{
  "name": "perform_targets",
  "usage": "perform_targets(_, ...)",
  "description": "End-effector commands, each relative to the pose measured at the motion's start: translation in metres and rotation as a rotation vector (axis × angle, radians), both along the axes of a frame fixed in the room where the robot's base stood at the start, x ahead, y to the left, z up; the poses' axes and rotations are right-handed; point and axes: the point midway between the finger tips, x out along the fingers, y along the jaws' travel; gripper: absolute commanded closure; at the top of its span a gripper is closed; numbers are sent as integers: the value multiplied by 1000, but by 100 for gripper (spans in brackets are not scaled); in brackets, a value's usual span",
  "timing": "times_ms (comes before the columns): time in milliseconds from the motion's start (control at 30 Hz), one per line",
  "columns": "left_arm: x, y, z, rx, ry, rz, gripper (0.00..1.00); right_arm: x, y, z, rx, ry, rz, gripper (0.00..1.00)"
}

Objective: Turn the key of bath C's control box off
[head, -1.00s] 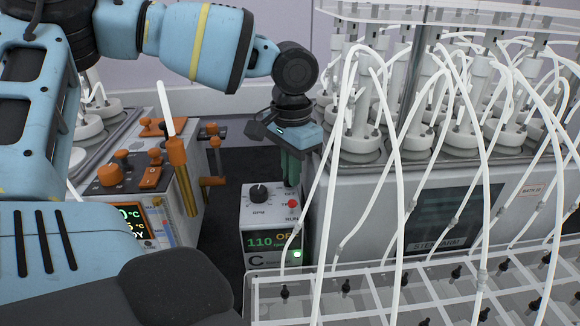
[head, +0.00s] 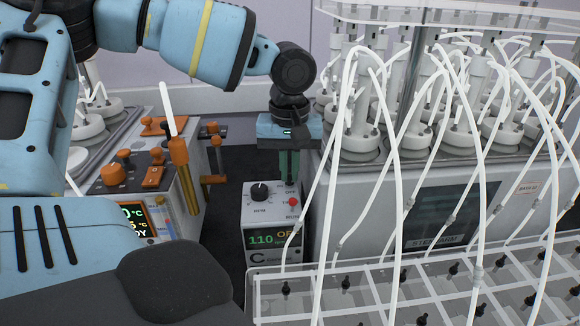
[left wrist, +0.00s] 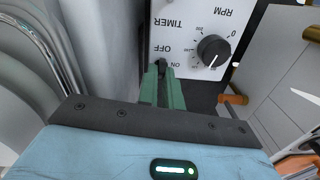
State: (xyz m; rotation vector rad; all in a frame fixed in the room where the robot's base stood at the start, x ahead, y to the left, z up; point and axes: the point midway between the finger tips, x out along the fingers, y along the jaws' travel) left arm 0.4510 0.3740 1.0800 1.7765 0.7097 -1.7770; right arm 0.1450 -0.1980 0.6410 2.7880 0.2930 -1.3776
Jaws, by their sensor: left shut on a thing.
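Bath C's control box (head: 259,217) is a small white box with a large C, a black RPM knob (head: 259,192), a red button (head: 292,202) and a display showing green 110 and orange letters partly behind a hose. My left gripper (head: 289,180) points down onto its top panel. The fingers hide most of the key. My right gripper is in neither view.
Bath C (head: 340,200) with white vessels and looping hoses stands right of the box. A clear compartmented rack (head: 385,290) is in front. Another control box (head: 150,195) with orange knobs stands left, across a dark gap.

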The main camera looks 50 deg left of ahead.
Motion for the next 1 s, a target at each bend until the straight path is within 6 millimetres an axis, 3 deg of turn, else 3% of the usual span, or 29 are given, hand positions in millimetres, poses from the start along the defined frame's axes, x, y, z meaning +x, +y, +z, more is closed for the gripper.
perform_targets(300,0,0,0,0,-1,126,100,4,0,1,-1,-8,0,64)
perform_targets(867,0,1,0,1,-1,154,100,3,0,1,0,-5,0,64)
perform_targets(900,0,1,0,1,-1,154,89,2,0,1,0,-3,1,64)
perform_targets(1000,0,1,0,1,-1,153,76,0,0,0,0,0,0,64)
